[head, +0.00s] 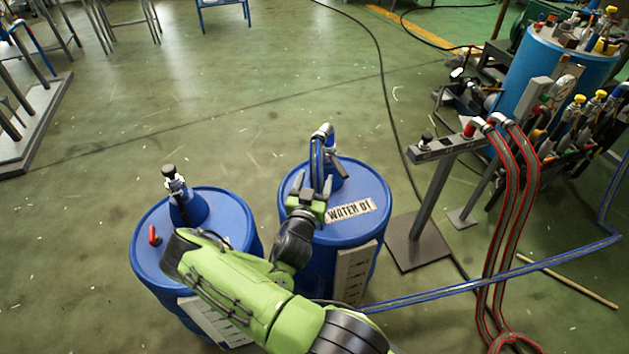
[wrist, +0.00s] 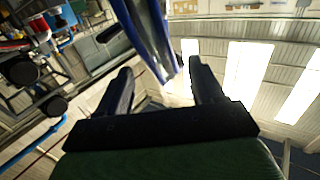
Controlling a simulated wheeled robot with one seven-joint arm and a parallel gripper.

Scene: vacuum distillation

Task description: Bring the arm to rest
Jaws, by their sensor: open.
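My gripper (head: 313,188) is at the top of the right blue barrel (head: 345,230), which carries a "WATER 01" label. In the wrist view, my gripper (wrist: 160,70) has its two dark fingers spread apart with nothing clamped between them. A blue hose (head: 318,160) with a metal fitting stands up at the barrel top, close by the fingers. The blue hose (wrist: 150,40) shows just beyond the fingertips in the wrist view. Whether a finger touches it, I cannot tell. My green arm reaches up from the bottom of the head view, in front of both barrels.
A second blue barrel (head: 220,215) with a valve and a red plug stands to the left. A metal stand (head: 432,200) with red hoses (head: 527,180) is at the right, below a cluttered blue vessel (head: 545,75). A blue hose (head: 490,278) crosses low right. Open floor lies behind.

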